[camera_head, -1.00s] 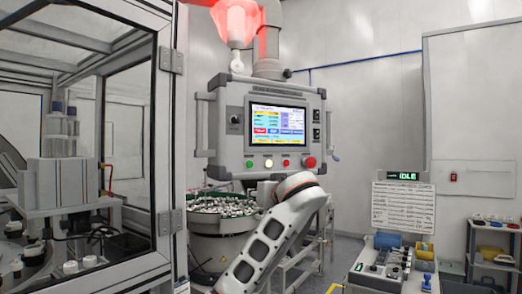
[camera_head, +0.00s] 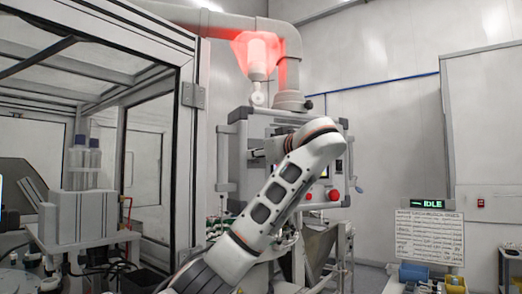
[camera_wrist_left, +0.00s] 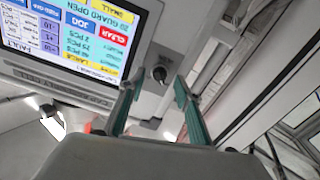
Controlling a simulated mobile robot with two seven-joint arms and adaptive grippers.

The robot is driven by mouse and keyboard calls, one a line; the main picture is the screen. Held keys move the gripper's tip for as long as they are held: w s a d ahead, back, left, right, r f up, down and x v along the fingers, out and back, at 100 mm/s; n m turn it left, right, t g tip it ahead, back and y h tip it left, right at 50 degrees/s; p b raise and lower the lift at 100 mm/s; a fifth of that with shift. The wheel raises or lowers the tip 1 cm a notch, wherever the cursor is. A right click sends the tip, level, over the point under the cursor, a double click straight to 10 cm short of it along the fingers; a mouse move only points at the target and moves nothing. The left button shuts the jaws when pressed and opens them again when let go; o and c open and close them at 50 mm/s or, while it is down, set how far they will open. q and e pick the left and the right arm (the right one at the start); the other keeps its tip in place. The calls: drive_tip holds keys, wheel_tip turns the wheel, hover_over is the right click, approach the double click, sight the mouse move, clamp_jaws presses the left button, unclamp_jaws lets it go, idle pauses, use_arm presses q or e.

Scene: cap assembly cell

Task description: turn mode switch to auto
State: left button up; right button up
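The mode switch looks to be the dark round knob (camera_wrist_left: 160,73) beside the screen (camera_wrist_left: 85,35) in the left wrist view, where the screen text appears upside down. My left gripper (camera_wrist_left: 154,84) is open, its two greenish fingers apart on either side of the knob in the picture. I cannot tell whether they touch it. In the head view the left gripper (camera_head: 257,153) is at the left part of the control panel (camera_head: 242,125). My arm covers most of the screen and hides the knob there. The right gripper is not in view.
A framed glass enclosure (camera_head: 187,150) stands close on the left. A red-lit beacon (camera_head: 258,55) hangs above the panel. A red button (camera_head: 334,195) shows right of my arm. An IDLE display (camera_head: 430,204) stands over a text board (camera_head: 430,236) at lower right.

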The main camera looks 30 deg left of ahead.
use_arm(q)
drive_tip(key=shift+w+a, duration=0.35)
drive_tip(key=shift+a, duration=0.15)
clamp_jaws()
